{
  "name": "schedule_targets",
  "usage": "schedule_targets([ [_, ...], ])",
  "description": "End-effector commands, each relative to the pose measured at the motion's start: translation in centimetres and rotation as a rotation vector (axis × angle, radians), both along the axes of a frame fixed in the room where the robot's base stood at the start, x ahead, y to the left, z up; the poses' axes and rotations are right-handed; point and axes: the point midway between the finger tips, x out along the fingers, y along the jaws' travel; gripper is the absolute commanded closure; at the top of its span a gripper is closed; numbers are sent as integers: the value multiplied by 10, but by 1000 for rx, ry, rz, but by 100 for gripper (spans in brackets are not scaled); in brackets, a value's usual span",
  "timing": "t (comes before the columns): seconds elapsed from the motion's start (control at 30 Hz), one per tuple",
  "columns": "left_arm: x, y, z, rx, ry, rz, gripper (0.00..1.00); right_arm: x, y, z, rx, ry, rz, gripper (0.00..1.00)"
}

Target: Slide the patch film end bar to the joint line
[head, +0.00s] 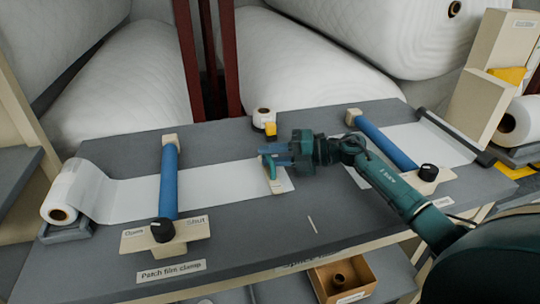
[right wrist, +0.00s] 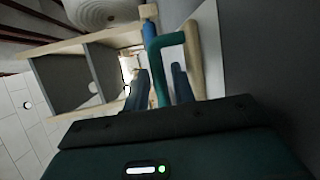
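The patch film (head: 130,195) runs from its roll (head: 62,203) at the left, under a blue clamp bar (head: 169,180), to a beige end bar (head: 277,185) with a teal handle (head: 268,167). My right gripper (head: 272,155) is at this handle, its fingers pointing left. In the right wrist view, the fingers (right wrist: 160,85) stand apart with the teal handle (right wrist: 158,70) between them; I see gaps beside it. The beige end bar (right wrist: 194,60) is beyond. A short pale line (head: 312,225) marks the table right of the bar, possibly the joint line. My left gripper is out of view.
A second white film (head: 430,145) lies at the right under another blue clamp bar (head: 385,142). A small tape roll (head: 263,117) stands at the back of the table (head: 240,230). An open box (head: 342,278) is below the front edge. Bare table lies between the films.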

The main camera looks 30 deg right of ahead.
Motion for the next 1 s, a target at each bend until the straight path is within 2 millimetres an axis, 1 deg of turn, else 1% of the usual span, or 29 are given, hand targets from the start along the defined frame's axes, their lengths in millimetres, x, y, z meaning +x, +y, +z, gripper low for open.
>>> schedule_targets([
  [0.03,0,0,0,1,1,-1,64,0,1,0,1,0,1,71],
  [0.1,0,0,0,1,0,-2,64,0,1,0,1,0,2,66],
  [0.33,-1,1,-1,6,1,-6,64,0,1,0,2,-1,2,66],
  [0.43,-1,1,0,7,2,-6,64,-4,-4,1,1,0,1,66],
  [0.57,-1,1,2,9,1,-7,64,-15,-21,5,-2,0,0,66],
  [0.8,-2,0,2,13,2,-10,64,-44,-63,13,-2,3,1,66],
  [0.9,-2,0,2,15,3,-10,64,-54,-78,16,-2,2,0,66],
  [1.0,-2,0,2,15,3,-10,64,-61,-88,19,-1,2,1,66],
])
